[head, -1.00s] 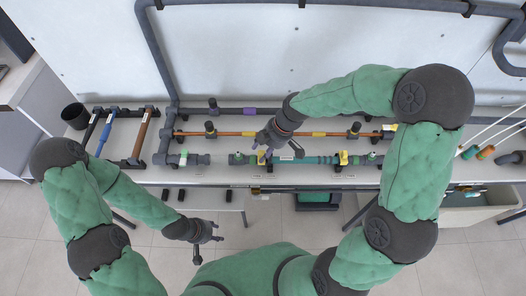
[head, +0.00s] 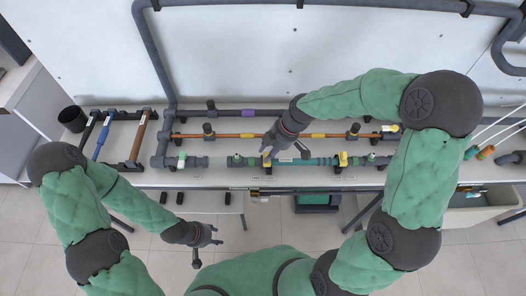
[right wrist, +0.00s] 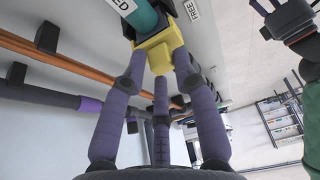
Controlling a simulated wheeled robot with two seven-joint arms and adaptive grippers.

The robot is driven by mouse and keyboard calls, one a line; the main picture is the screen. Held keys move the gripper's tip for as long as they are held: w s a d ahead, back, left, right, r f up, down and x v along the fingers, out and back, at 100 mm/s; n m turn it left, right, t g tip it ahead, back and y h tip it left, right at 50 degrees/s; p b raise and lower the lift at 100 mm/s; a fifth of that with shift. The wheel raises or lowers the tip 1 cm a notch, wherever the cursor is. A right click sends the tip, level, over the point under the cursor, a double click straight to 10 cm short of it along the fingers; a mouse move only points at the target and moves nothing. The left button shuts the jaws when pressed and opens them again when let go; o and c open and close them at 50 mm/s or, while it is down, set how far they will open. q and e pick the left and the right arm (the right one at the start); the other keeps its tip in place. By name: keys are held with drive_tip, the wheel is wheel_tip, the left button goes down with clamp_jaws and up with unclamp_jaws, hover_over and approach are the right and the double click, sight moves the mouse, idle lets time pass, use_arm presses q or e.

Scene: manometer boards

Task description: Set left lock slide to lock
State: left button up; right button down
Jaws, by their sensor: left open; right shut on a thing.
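The left lock slide is a small yellow block (head: 266,161) on the teal pipe (head: 318,161) along the front of the board. It also shows in the right wrist view (right wrist: 159,50), against the teal pipe end. My right gripper (head: 272,153) is shut on this yellow block, its purple-grey fingers around it in the right wrist view. A label reading FREE (right wrist: 194,10) lies beside the block there; another label at the top is partly cut off. A second yellow slide (head: 342,159) sits further right. My left gripper (head: 212,236) is open and empty, in front of the table edge.
A copper pipe (head: 235,134) and a grey pipe (head: 228,113) run behind the teal pipe. A rack with several coloured rods (head: 120,137) and a black cup (head: 72,118) stand at the left. Small dark blocks (head: 180,197) lie below the board.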

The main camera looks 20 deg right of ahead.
drive_tip(key=shift+s+f, duration=0.25)
drive_tip(key=shift+s, duration=0.15)
drive_tip(key=c, duration=1.1)
unclamp_jaws()
drive_tip(key=shift+d, duration=0.1)
drive_tip(key=shift+d+r, duration=0.1)
drive_tip(key=shift+w+r, duration=0.1)
drive_tip(key=shift+r, duration=0.05)
drive_tip(key=shift+d+r, duration=0.15)
drive_tip(key=shift+r, duration=0.15)
drive_tip(key=v, duration=1.1)
